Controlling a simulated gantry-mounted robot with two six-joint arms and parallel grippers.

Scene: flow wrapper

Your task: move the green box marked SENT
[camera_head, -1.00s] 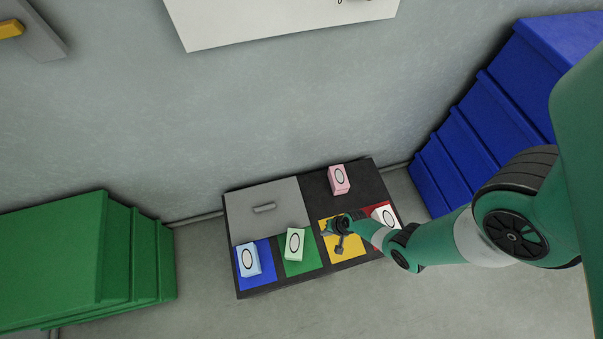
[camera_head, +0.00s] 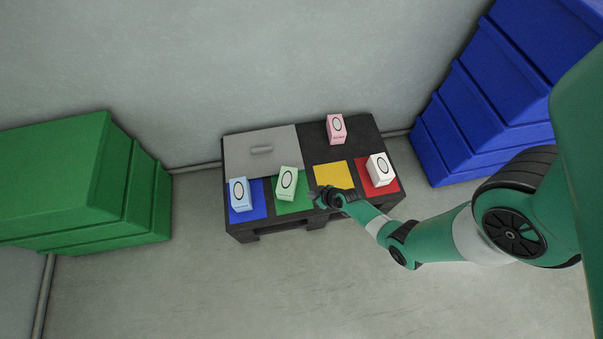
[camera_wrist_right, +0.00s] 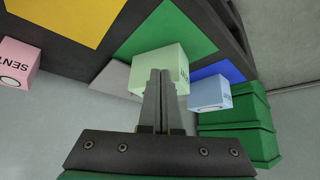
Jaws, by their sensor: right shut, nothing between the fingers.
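The pale green box (camera_head: 287,184) stands on the green square (camera_head: 307,205) of the low dark table; its print is too small to read in the head view. In the right wrist view the green box (camera_wrist_right: 147,62) is straight behind the fingertips, and the fingers hide part of it. My right gripper (camera_head: 319,197) is just right of the box, by the green square's right edge. Its fingers (camera_wrist_right: 160,75) are shut with nothing between them. I cannot tell whether they touch the box. My left gripper is not in view.
A light blue box (camera_head: 241,194) stands on blue, a white box (camera_head: 381,169) on red, and a pink box (camera_head: 336,128) on the dark back part. The yellow square (camera_head: 333,174) is empty.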

